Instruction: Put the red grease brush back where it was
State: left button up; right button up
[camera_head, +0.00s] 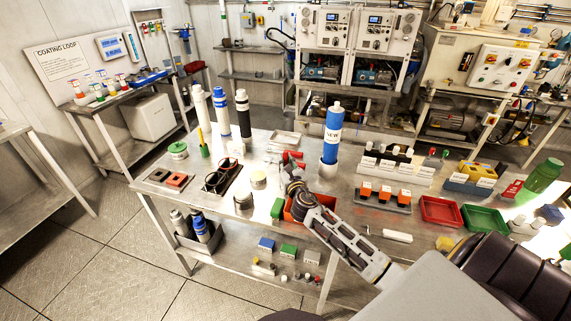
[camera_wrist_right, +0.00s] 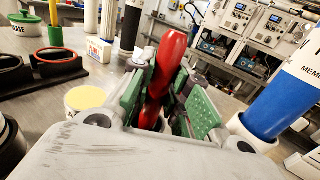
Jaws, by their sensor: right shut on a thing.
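My right gripper (camera_head: 287,165) is over the middle of the main steel table, its arm coming in from the lower right. In the right wrist view, its green-padded fingers (camera_wrist_right: 160,100) are shut on the red grease brush (camera_wrist_right: 168,62), a glossy red handle standing up and slightly tilted between them. The brush's lower end is hidden by the gripper. The green-lidded grease tin (camera_head: 178,149) stands at the table's left, also in the right wrist view (camera_wrist_right: 22,45). Beside it is a green holder (camera_head: 205,152) with a yellow stick. My left gripper is not in view.
A blue-and-white cylinder (camera_head: 331,140) stands right of the gripper. A black tray with rings (camera_head: 222,178) and a cream-topped jar (camera_head: 258,179) lie to its left. A red bin (camera_head: 298,212) is partly behind my arm. Tall white and black cylinders (camera_head: 243,115) stand at the back left.

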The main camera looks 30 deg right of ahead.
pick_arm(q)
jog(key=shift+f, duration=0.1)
pick_arm(e)
jog(key=shift+f, duration=0.1)
jog(key=o, duration=0.8)
jog(key=shift+o, duration=0.2)
jog(key=shift+r, duration=0.2)
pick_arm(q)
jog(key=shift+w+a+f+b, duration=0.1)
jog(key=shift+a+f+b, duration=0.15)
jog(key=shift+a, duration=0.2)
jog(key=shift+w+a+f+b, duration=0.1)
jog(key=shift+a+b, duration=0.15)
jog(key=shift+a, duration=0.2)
pick_arm(e)
jog(key=v, duration=1.2)
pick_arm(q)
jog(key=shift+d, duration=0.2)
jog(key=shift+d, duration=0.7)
